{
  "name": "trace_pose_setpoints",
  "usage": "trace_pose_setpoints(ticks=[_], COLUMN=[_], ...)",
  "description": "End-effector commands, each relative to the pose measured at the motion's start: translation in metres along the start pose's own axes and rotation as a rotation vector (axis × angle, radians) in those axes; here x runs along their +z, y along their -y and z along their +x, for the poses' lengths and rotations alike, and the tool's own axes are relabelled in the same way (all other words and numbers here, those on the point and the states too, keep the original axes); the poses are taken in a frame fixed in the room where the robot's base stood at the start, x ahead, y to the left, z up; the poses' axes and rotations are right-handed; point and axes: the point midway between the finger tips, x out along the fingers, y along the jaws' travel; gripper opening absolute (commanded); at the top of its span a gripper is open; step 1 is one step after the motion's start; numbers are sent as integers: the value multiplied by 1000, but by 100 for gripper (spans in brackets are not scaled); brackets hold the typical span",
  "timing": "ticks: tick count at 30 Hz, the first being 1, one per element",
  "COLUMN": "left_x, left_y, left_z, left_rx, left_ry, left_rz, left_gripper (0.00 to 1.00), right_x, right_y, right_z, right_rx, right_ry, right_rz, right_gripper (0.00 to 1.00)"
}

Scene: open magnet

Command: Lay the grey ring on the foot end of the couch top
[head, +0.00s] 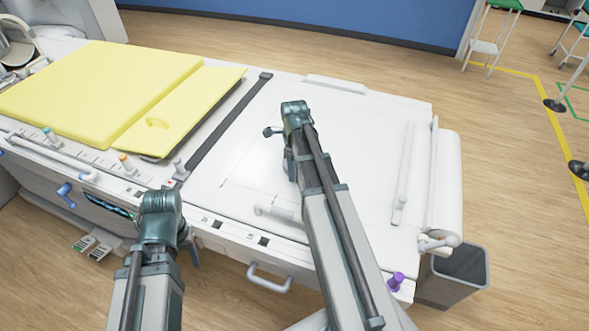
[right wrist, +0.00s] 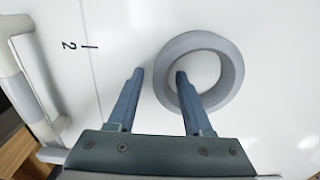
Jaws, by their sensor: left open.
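The grey ring (right wrist: 232,75) lies flat on the white couch top (right wrist: 282,110) in the right wrist view. My right gripper (right wrist: 158,73) is open there, with one finger over the ring's hole and the other outside its left rim, so the rim lies between them. I cannot tell whether either finger touches it. I cannot make out the ring in the head view, where my right gripper (head: 291,118) is over the white couch top (head: 355,120). My left gripper (head: 162,205) is open and empty by the couch's near edge.
A yellow cushion (head: 100,85) and a thinner yellow pad (head: 185,105) cover the left part of the couch. A dark strap (head: 230,120) crosses beside them. A white roll (head: 448,185) hangs at the right end, above a grey bin (head: 460,268). A purple knob (head: 396,281) is near the front.

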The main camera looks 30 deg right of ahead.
Motion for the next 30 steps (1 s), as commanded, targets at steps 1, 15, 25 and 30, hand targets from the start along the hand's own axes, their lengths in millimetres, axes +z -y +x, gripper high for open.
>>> trace_pose_setpoints(ticks=[1, 15, 25, 30], left_x=[0, 1, 4, 6], left_y=[0, 2, 7, 9], left_z=[0, -24, -72, -98], left_rx=[0, 0, 0, 0], left_ry=[0, 0, 0, 0], left_rz=[0, 0, 0, 1], left_gripper=[57, 57, 57, 57], right_x=[0, 0, 0, 0], right_y=[0, 0, 0, 0], right_z=[0, -24, -73, -99], right_rx=[0, 0, 0, 0], right_ry=[0, 0, 0, 0], right_rz=[0, 0, 0, 0], right_gripper=[51, 51, 51, 51])
